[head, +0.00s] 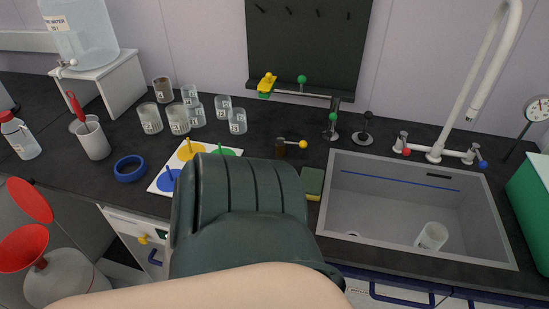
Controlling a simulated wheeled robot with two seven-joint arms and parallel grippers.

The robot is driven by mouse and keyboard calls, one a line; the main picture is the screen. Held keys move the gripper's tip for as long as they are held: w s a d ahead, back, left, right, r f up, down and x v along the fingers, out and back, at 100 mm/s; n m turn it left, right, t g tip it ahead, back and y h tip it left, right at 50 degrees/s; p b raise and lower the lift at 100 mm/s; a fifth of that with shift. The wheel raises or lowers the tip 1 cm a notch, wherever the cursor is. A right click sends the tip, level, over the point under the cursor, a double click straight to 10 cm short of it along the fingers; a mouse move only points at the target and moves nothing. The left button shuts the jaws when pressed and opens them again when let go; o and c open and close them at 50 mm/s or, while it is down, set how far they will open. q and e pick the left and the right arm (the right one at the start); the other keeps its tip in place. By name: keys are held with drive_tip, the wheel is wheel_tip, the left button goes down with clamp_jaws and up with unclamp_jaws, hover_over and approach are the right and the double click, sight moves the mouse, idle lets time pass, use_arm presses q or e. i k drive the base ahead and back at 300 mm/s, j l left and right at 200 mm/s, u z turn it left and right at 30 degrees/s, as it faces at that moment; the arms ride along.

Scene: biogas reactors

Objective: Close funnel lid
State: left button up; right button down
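A red funnel (24,248) sits on a pale rounded container (68,281) at the lower left, beside the bench. Its round red lid (30,200) stands open, tilted up above the funnel's back rim. The lid and funnel mouth look clear of any gripper. A large dark part of my own arm fills the lower middle of the head view, right of the funnel. No fingertips of either gripper show, so neither gripper's opening can be seen.
The black bench holds a cup (94,139), blue tape roll (130,169), several glass jars (178,119) and a coloured board (159,177). A sink (408,195) lies right. A white cabinet front (128,225) stands between the funnel and my arm.

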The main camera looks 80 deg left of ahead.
sight(27, 197)
drive_tip(key=k+l, duration=0.35)
drive_tip(key=u, duration=4.6)
